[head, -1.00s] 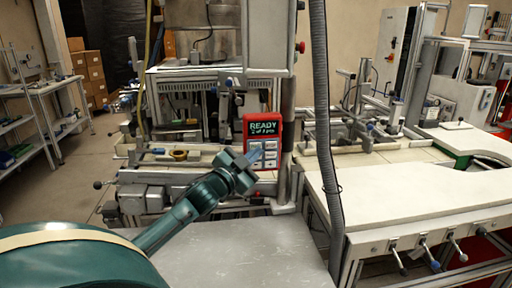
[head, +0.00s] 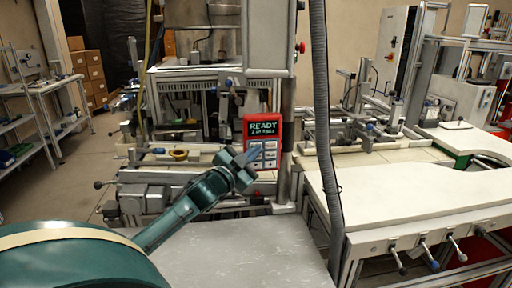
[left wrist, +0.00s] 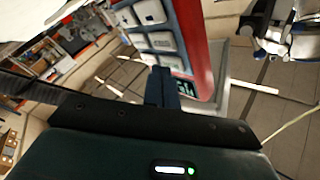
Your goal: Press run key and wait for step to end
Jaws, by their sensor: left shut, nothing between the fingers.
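A red control box (head: 263,142) with a dark screen and pale keys is mounted on the machine post in the head view. Its screen reads READY, with a smaller line below that is hard to read. My left gripper (head: 256,156) is shut and empty, its fingertips in front of the keypad's left side. In the left wrist view the box's pale keys (left wrist: 160,41) fill the top middle, and my shut fingers (left wrist: 161,88) are close to the lower keys. Whether the tips touch a key I cannot tell. My right gripper is not in view.
A grey hose (head: 324,150) hangs to the right of the box. A grey metal table (head: 240,250) lies below the arm, and a white worktop (head: 420,195) is at the right. Machine frames and rails stand behind.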

